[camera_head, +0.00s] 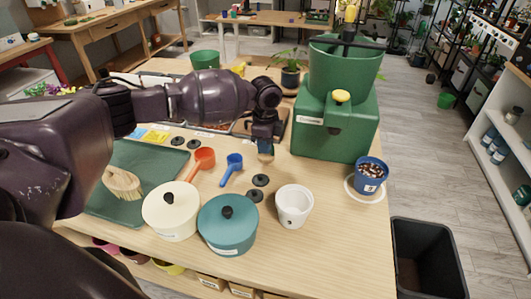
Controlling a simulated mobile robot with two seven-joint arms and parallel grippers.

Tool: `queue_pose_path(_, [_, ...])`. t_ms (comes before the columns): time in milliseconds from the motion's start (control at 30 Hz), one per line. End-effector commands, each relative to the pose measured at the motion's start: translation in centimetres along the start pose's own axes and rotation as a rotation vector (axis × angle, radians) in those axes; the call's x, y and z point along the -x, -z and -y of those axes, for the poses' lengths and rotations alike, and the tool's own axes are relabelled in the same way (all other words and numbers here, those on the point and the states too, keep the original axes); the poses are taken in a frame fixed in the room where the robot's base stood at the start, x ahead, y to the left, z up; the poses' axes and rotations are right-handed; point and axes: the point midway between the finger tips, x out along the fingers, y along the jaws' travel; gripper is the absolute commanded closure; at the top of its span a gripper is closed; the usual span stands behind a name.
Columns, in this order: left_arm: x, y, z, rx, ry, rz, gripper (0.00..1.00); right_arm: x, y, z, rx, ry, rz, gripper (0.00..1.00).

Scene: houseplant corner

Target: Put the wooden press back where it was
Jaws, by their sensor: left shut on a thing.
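My left gripper (264,136) points down over the table, left of the green machine. It is shut on the wooden press (265,149), a small tan piece showing just below the fingers. The gripper hides most of the press, and I cannot tell whether its lower end touches the table. My right gripper is not in view.
A blue scoop (231,168), an orange scoop (201,161) and black discs (260,180) lie nearby. A white pot (294,206), teal lidded pot (228,231) and cream lidded pot (171,213) stand in front. The green machine (335,143) and blue pot (371,173) are right.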

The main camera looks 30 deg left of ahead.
Motion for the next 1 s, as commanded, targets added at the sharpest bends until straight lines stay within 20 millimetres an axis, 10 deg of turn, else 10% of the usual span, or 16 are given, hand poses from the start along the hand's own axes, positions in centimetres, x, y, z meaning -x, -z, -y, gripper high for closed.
queue_pose_path(200, [-3.3,0.0,0.0,0.001,-0.003,0.001,1.00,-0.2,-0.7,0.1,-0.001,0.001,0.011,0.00])
queue_pose_path(600, [-3.6,0.0,0.0,0.001,-0.001,0.000,1.00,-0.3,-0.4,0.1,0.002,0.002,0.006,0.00])
queue_pose_path(767, [-3.5,0.0,0.0,0.001,-0.001,0.000,0.63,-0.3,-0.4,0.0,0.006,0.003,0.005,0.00])
queue_pose_path(1000, [-3.5,0.0,0.0,0.001,-0.001,0.000,0.62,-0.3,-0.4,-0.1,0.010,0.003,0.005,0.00])
